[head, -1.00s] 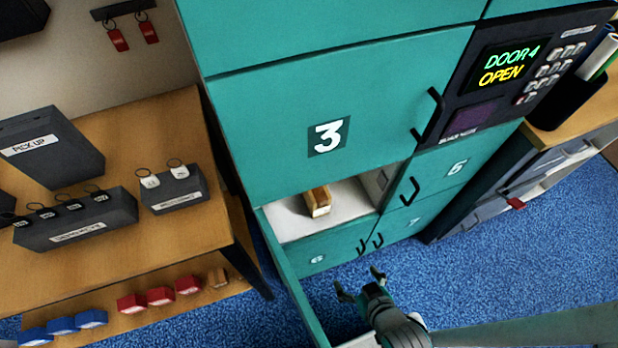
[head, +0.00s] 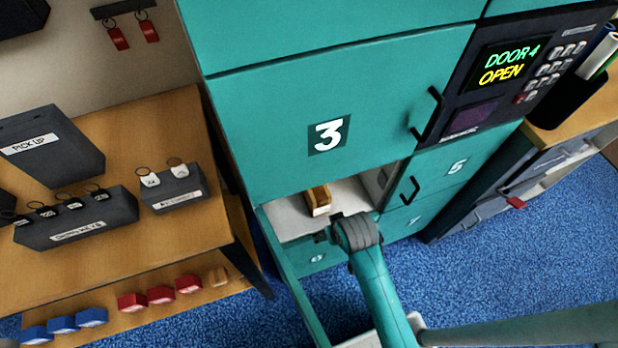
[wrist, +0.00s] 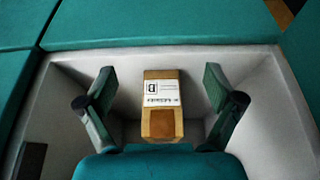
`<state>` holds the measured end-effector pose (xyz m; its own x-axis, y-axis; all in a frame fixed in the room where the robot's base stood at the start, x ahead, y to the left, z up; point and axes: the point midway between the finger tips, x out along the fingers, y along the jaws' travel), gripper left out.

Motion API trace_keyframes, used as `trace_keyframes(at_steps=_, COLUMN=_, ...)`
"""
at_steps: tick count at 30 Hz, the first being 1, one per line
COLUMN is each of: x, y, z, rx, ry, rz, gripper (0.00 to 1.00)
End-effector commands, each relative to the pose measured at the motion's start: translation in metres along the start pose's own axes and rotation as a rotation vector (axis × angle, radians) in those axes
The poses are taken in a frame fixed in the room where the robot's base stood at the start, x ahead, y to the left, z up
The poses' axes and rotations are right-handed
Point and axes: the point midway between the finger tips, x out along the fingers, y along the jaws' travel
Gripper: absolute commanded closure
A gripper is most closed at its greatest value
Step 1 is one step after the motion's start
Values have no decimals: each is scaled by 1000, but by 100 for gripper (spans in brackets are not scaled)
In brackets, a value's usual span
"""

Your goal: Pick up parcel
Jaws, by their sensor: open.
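The parcel (head: 318,200) is a small brown box on the pale floor of the open locker compartment (head: 288,226) below door 3. In the wrist view the parcel (wrist: 161,106) lies straight ahead, with a white label marked B on top. My gripper (wrist: 160,100) is open, one finger on each side of the parcel, with a gap on both sides. I cannot tell how far the fingertips are from it in depth. In the head view my arm reaches to the compartment's front, and its wrist hides the fingers.
The open teal door (head: 292,277) swings out left of my arm. The compartment's pale side walls (wrist: 262,98) stand close outside both fingers. A wooden table (head: 120,125) with dark boxes stands left. The locker panel (head: 510,70) reads "DOOR 4 OPEN".

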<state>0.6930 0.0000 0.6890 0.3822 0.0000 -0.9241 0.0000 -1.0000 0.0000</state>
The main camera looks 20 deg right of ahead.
Motion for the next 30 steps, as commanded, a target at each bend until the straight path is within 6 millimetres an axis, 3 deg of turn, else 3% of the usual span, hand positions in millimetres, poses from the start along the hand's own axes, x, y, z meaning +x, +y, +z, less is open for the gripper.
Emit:
trace_keyframes(at_steps=5, x=10, y=0, z=-26, rx=0, ry=1, rz=0, gripper=8)
trace_keyframes(at_steps=14, x=17, y=0, z=-42, rx=0, ry=0, rz=0, gripper=8)
trace_keyframes(at_steps=24, x=34, y=0, z=-83, rx=0, ry=1, rz=0, gripper=8)
trace_keyframes(at_steps=30, x=46, y=0, z=-82, rx=0, ry=0, rz=0, gripper=8)
